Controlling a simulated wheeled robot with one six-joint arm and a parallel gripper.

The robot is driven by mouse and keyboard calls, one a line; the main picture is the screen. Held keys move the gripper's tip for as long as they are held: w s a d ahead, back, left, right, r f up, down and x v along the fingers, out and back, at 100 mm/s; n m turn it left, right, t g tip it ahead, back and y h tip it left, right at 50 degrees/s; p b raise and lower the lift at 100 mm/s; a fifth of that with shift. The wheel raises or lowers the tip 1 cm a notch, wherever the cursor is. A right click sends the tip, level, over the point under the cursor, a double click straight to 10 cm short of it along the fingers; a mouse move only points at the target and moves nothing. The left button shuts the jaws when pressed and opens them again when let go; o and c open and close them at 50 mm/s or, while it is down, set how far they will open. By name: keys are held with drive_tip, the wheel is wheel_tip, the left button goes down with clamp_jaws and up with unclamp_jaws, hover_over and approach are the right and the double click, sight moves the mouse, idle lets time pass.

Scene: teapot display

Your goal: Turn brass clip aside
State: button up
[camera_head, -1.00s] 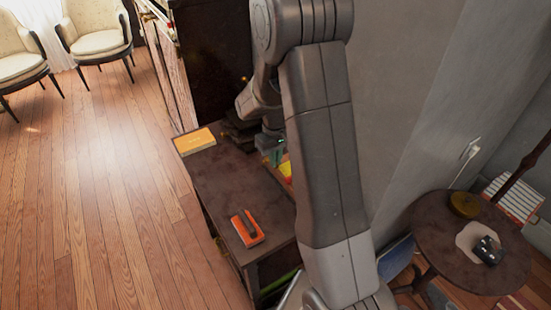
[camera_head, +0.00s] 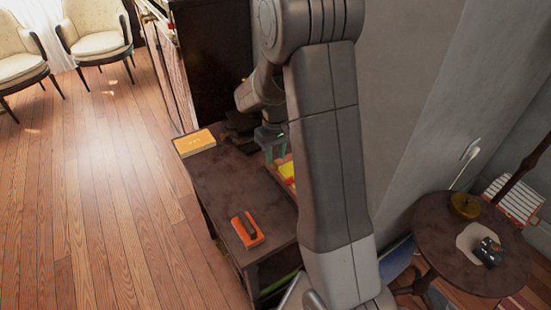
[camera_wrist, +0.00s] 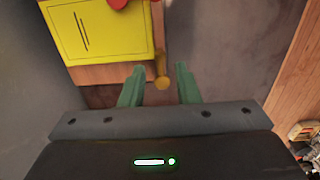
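In the wrist view, the brass clip (camera_wrist: 162,76) is a small upright brass piece with a rounded end, beside the right edge of a yellow panel (camera_wrist: 98,32). My gripper (camera_wrist: 160,84) is open, with its two green fingers apart. In the head view, my gripper (camera_head: 275,150) is over the far part of the dark table, beside a yellow item (camera_head: 287,172). My arm partly hides this area, and the clip cannot be made out there.
A red round thing (camera_wrist: 119,3) sits at the panel's top edge. The dark table (camera_head: 222,178) carries a yellow-orange box (camera_head: 194,142) and an orange tray with a dark object (camera_head: 247,230). A grey wall stands to the right. A round table (camera_head: 440,225) is at the lower right.

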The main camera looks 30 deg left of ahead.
sight(275, 163)
wheel_tip(275, 163, up, 11)
drive_tip(key=shift+r, duration=0.2)
idle(0.3)
wheel_tip(275, 163, down, 14)
drive_tip(key=shift+r, duration=0.1)
idle(0.5)
